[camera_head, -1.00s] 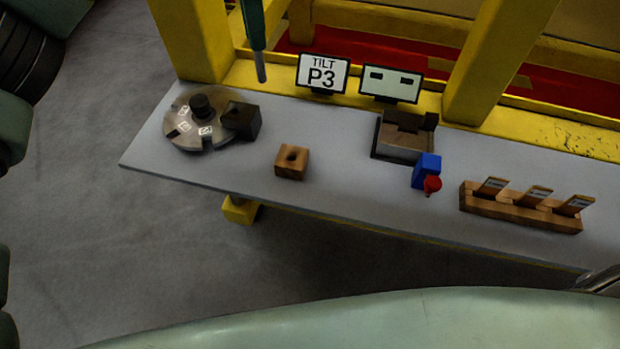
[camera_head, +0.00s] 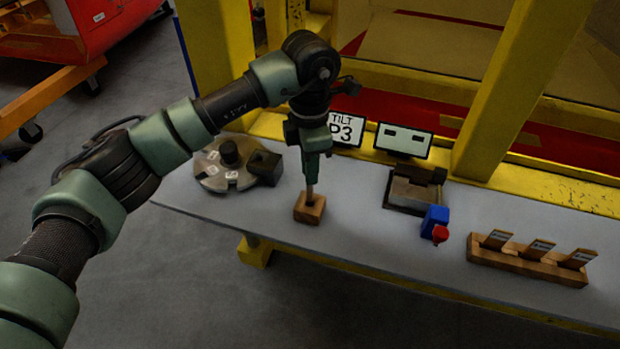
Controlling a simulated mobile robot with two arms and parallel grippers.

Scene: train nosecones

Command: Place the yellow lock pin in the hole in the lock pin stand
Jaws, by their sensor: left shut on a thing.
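The lock pin stand looks to be the small wooden block (camera_head: 311,212) with a hole in its top, near the front edge of the table. My left gripper (camera_head: 311,184) points straight down over this block and is shut. A thin, greyish upright piece shows at its lower end and meets the top of the block at the hole. I cannot tell how deep it reaches. No yellow colour of a lock pin can be made out; the pin is too small or hidden at the jaws. My right gripper is not in view.
A round metal disc (camera_head: 209,173) with a dark block (camera_head: 264,168) is left of the stand. A metal fixture (camera_head: 407,194), a blue block with a red knob (camera_head: 435,219) and a wooden rack (camera_head: 520,262) are to the right. A yellow frame (camera_head: 512,85) stands behind.

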